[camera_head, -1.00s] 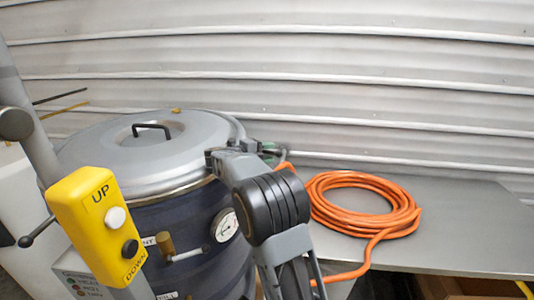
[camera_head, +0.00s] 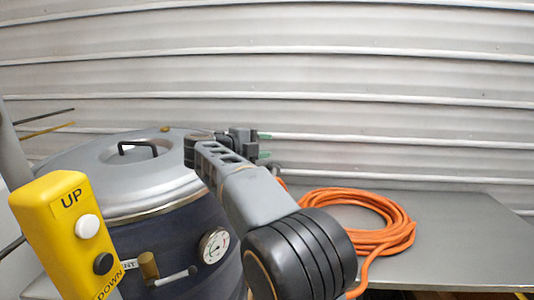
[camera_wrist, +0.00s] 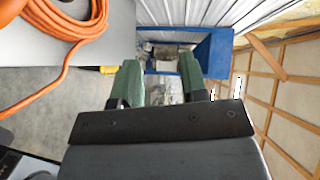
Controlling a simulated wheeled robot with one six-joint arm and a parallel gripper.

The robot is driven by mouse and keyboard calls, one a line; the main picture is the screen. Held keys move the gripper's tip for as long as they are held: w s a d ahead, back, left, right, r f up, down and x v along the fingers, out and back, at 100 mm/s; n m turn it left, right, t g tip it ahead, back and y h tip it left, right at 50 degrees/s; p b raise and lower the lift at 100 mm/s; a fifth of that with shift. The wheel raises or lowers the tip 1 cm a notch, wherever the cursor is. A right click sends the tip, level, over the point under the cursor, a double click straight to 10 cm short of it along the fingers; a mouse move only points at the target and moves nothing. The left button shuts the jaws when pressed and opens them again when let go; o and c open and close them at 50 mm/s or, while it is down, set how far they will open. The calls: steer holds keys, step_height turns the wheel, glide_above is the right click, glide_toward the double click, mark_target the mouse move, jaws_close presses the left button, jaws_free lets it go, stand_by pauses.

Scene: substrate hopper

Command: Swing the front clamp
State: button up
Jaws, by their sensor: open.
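The hopper is a dark blue drum (camera_head: 185,245) with a domed grey lid (camera_head: 105,180) and a black lid handle (camera_head: 138,147). A small brass knob (camera_head: 165,129) shows at the lid's far edge. A brown handle (camera_head: 148,264) with a grey lever (camera_head: 176,277) sits on the drum's front. I cannot tell for sure which part is the front clamp. My gripper (camera_head: 265,145) is beyond the lid's right side, pointing right. In the wrist view its green fingers (camera_wrist: 160,82) are apart with nothing between them.
A yellow UP/DOWN control box (camera_head: 62,232) stands in front of the drum at left. A dial gauge (camera_head: 214,245) is on the drum. A coiled orange hose (camera_head: 400,235) lies on the grey table (camera_head: 465,230). A blue frame (camera_wrist: 212,52) stands farther off in the wrist view.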

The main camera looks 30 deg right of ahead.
steer(key=shift+s+a+r+b, duration=0.25)
steer(key=shift+s+a+r, duration=0.1)
steer(key=shift+s, duration=0.5)
steer(key=shift+s+a+r+b, duration=0.2)
steer(key=shift+s+a+r, duration=0.15)
steer(key=shift+s, duration=0.45)
steer(key=shift+s+a+r+b, duration=0.25)
steer(key=shift+s+a+r, duration=0.1)
steer(key=shift+s, duration=0.5)
